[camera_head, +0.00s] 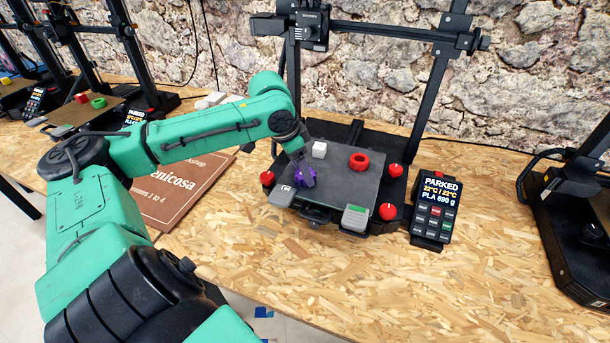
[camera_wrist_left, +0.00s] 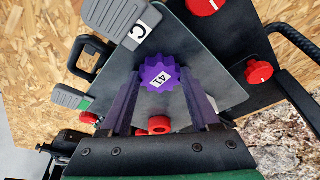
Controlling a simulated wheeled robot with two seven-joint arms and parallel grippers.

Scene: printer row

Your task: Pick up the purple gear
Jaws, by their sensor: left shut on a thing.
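The purple gear (camera_head: 304,177) is at the front left of the dark print bed (camera_head: 345,183) of the middle printer. In the left wrist view the gear (camera_wrist_left: 158,73) shows a white label reading 41 and sits between the tips of my two fingers. My left gripper (camera_wrist_left: 160,82) is shut on the gear. In the head view the left gripper (camera_head: 301,168) reaches down from the left and partly hides the gear. Whether the gear touches the bed is hard to tell. My right gripper is in neither view.
A white cube (camera_head: 319,149) and a red ring (camera_head: 359,161) lie behind the gear on the bed. Grey clips (camera_head: 281,196) and a green-marked clip (camera_head: 355,218) edge the bed's front. Red knobs (camera_head: 388,211) stand at its corners. A control panel (camera_head: 436,205) sits right.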

